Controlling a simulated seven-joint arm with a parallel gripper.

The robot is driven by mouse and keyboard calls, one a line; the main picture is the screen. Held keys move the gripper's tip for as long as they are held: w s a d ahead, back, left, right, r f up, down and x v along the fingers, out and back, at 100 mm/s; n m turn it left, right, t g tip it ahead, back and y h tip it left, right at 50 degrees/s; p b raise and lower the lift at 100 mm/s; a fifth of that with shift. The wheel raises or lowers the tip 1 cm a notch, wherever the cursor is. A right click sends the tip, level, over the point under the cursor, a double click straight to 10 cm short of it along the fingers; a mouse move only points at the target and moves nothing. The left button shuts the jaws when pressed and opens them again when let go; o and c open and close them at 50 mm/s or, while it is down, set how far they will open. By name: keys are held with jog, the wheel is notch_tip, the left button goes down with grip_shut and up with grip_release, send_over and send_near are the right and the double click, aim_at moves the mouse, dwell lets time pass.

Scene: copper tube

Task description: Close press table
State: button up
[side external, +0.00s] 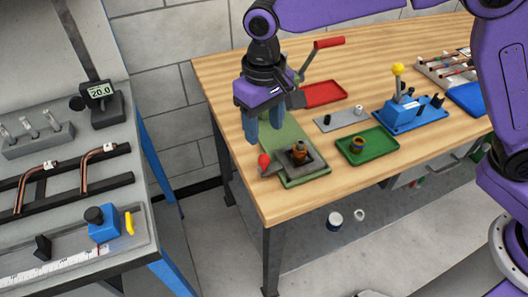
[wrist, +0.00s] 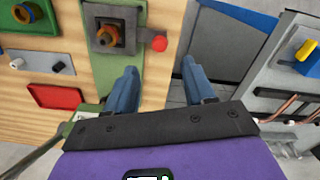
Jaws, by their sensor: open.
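The press has a green base (side external: 316,178) on the wooden bench and a lever with a red handle (side external: 328,43) at its back. At its front sits a dark square table (side external: 284,156) with a copper-coloured fitting (side external: 300,149) on it. A red knob (side external: 263,160) sticks out from the table's left side. The knob also shows in the wrist view (wrist: 159,43), right of the fitting (wrist: 110,36). My gripper (side external: 264,128) is open and empty, fingers down, above and behind the knob, apart from it. My arm hides part of the press.
A green tray (side external: 391,154) holding small parts, a grey plate (side external: 340,119), a red tray (side external: 335,94) and a blue device with a yellow-knobbed lever (side external: 415,118) are right of the press. A grey workbench (side external: 60,150) stands left across a gap.

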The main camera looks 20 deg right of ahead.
aim_at(264, 156)
notch_tip(264, 156, down, 9)
jog(key=shift+r, duration=0.1)
dwell(0.4)
grip_shut()
